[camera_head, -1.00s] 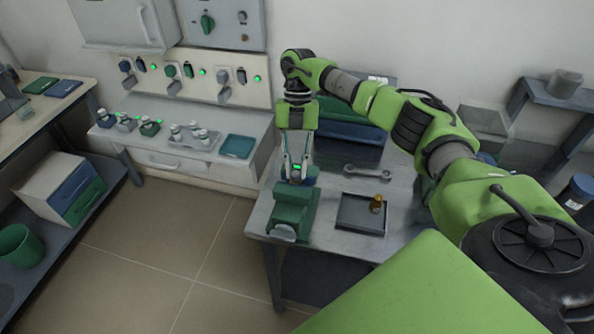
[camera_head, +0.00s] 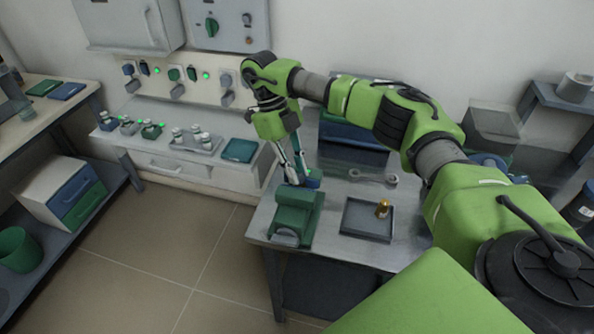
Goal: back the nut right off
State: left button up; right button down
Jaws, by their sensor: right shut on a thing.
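My right gripper (camera_head: 297,177) reaches down at a slant behind the green vise (camera_head: 296,218), at the table's left side. Its fingertips are shut at the vise's far end, on what seems to be the nut; the fingers and the small scale hide the nut itself. A blue block (camera_head: 314,178) shows just right of the fingertips; I cannot tell whether they touch it. A brass fitting (camera_head: 382,208) stands upright in the dark tray (camera_head: 366,233) to the right. My left gripper is not in view.
A wrench (camera_head: 372,178) lies on the table (camera_head: 330,228) behind the tray. A dark blue bin (camera_head: 350,150) stands at the back. My right arm spans the table's right side. A bench with small bottles (camera_head: 195,140) is at the left; open floor lies in front of it.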

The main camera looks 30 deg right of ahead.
jog(key=shift+a+r+n+t+h+b, duration=0.1)
jog(key=shift+n+t+h+b, duration=0.2)
jog(key=shift+n, duration=0.7)
jog(key=shift+a+n+t+h, duration=0.1)
jog(key=shift+n+h, duration=0.3)
jog(key=shift+n, duration=0.6)
jog(key=c, duration=1.9)
grip_release()
jog(key=shift+s, duration=0.1)
jog(key=v, duration=1.2)
jog(key=shift+s, duration=0.1)
